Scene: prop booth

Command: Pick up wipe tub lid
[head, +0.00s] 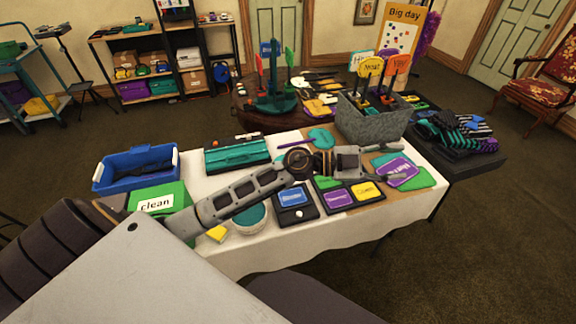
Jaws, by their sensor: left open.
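A round tub (236,228) with a pale rim stands near the front edge of the white-covered table, partly behind my left forearm. Its round teal top (251,217) looks like the wipe tub lid, though I cannot tell whether it is a separate lid. My left gripper (388,163) is open and empty over the right part of the table, well to the right of the tub, above the colored cards. My left arm crosses the table just above the tub and hides part of it. My right gripper is not in view.
A yellow sponge (217,233) lies left of the tub, and a black tray with a blue card (292,196) stands right of it. A green "clean" box (158,202), blue bin (136,166), teal case (238,155) and grey prop bin (370,122) crowd the table.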

